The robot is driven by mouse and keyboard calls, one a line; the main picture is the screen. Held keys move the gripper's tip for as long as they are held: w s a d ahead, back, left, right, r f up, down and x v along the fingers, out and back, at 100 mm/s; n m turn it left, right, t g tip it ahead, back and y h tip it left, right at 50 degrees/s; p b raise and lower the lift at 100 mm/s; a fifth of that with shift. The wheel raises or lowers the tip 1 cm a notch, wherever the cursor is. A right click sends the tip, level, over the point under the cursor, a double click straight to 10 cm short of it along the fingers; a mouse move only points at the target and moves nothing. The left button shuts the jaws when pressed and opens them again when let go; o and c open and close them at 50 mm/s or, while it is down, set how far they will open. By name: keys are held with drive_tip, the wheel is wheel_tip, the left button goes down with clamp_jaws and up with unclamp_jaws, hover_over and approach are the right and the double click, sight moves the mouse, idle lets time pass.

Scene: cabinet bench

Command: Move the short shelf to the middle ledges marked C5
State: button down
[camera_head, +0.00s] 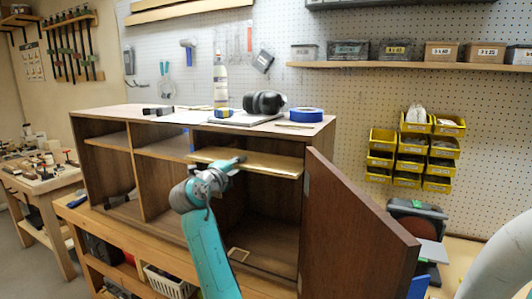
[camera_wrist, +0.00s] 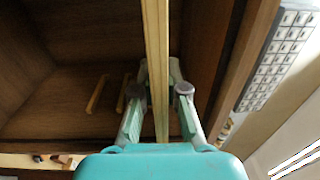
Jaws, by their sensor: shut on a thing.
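The short shelf (camera_head: 262,166) is a light wooden board in the right bay of the brown cabinet (camera_head: 285,215), in the upper part of the opening. It looks about level, with its front edge near the opening. My gripper (camera_head: 236,162) is shut on its front edge. In the wrist view, my gripper (camera_wrist: 161,85) has one finger on each face of the shelf (camera_wrist: 156,30), seen edge-on. Two short pale wooden strips (camera_wrist: 97,94), probably ledges, show on a brown inner surface. I cannot read a C5 mark.
The cabinet door (camera_head: 355,225) stands open at the right of the bay. Ear muffs (camera_head: 265,102), blue tape (camera_head: 305,115) and a bottle (camera_head: 220,85) stand on the cabinet top. The bay below the shelf looks largely clear.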

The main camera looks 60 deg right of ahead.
drive_tip(key=shift+a, duration=0.1)
idle(0.3)
wheel_tip(320, 180, down, 7)
drive_tip(key=shift+f, duration=0.2)
idle(1.1)
idle(0.4)
drive_tip(key=shift+w+d, duration=0.2)
drive_tip(key=shift+d, duration=1.3)
drive_tip(key=shift+w+d, duration=0.15)
drive_tip(key=shift+d, duration=1.3)
drive_tip(key=shift+d, duration=0.1)
drive_tip(key=d, duration=0.7)
drive_tip(key=shift+w+f, duration=0.2)
drive_tip(key=shift+w, duration=0.2)
drive_tip(key=shift+f, duration=0.55)
idle(0.9)
